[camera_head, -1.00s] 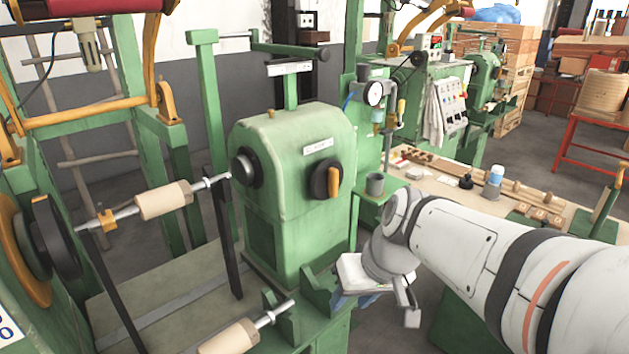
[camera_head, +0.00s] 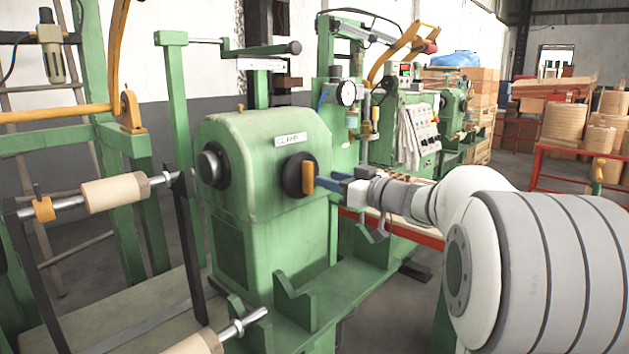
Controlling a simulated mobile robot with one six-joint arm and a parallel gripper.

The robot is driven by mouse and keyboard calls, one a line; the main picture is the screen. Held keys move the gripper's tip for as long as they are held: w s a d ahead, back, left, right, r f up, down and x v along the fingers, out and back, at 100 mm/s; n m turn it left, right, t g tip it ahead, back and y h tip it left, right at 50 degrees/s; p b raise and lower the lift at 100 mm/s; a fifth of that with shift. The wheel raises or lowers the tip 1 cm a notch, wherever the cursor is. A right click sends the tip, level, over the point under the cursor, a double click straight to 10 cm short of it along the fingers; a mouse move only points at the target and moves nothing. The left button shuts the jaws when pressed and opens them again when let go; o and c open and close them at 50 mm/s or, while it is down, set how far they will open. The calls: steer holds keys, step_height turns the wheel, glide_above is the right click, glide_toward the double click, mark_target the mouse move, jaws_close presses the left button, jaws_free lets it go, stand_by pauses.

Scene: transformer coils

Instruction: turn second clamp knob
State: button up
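The clamp knob (camera_head: 294,175) is a round black dial with an upright orange handle (camera_head: 308,178). It sits on the front face of the green clamp housing (camera_head: 260,210), below a small white label plate (camera_head: 289,140). My gripper (camera_head: 320,182) has blue fingers and comes in from the right, its tips at the orange handle. The tips overlap the handle's edge in this view, so I cannot tell whether they grip it. A second round black part (camera_head: 211,166) is on the left face of the housing, in line with a shaft.
A pale roller (camera_head: 113,194) on a shaft stands left of the housing, and another roller (camera_head: 197,343) lies below.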

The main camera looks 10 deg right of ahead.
mark_target(312, 174)
steer(key=x, duration=0.5)
steer(key=shift+w+a, duration=0.2)
jaws_close()
steer(key=shift+d, duration=0.15)
